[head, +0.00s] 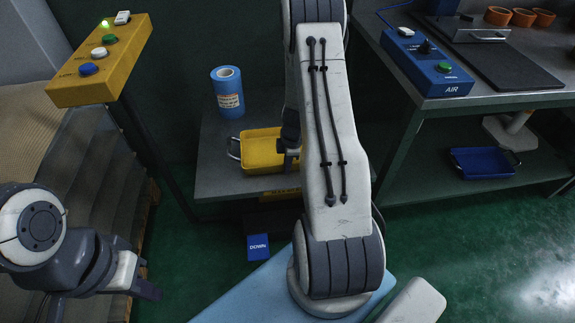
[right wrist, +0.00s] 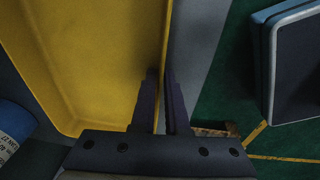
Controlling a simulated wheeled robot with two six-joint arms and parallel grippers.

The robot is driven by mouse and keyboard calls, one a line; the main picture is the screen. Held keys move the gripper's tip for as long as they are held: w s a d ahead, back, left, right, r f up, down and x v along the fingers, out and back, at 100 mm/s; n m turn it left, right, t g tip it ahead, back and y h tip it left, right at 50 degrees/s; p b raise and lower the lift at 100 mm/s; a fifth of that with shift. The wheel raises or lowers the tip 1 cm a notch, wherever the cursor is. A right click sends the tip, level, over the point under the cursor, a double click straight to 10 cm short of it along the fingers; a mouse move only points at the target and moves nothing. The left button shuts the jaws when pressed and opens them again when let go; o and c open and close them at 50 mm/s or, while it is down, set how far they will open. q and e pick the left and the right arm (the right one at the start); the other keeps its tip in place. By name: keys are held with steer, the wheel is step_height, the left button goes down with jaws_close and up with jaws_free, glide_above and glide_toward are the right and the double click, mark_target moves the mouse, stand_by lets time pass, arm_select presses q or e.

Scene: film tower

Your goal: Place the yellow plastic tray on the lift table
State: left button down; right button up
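The yellow plastic tray (head: 258,152) has wire handles and shows at or just over the grey top of the lift table (head: 225,182); I cannot tell whether it bears on it. My right arm hides the tray's right part in the head view. The tray also fills the left of the right wrist view (right wrist: 85,50). My right gripper (right wrist: 162,90) has one finger inside the tray and one outside, close together on its side wall. In the head view the right gripper (head: 289,150) is partly hidden. My left gripper (head: 135,285) is at lower left, away from the tray; its finger gap is unclear.
A blue roll (head: 228,92) stands behind the tray on the lift table. A blue DOWN pedal (head: 258,247) is on the floor. A yellow button box (head: 100,62) is at left. A bench (head: 420,100) with a blue AIR box (head: 428,62) and a blue tray (head: 482,162) below is at right.

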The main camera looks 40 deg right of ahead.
steer(key=shift+o, duration=0.9)
steer(key=shift+r, duration=0.2)
step_height(320, 180, up, 12)
steer(key=s+p, duration=0.2)
steer(key=p, duration=0.1)
steer(key=a+r+m, duration=0.1)
steer(key=a+r, duration=0.4)
steer(key=a, duration=0.5)
steer(key=a+r, duration=0.4)
steer(key=a, duration=0.7)
steer(key=s+a+r+m, duration=0.1)
steer(key=s+a+r, duration=0.2)
steer(key=s+a, duration=0.3)
steer(key=s+a+r+m+g, duration=0.1)
steer(key=s+a+r+m, duration=0.1)
steer(key=s+a, duration=0.5)
steer(key=s+r, duration=0.1)
steer(key=s, duration=0.5)
steer(key=shift+s+a+r+m+g+y, duration=0.15)
steer(key=shift+a+r+m+g+y, duration=0.15)
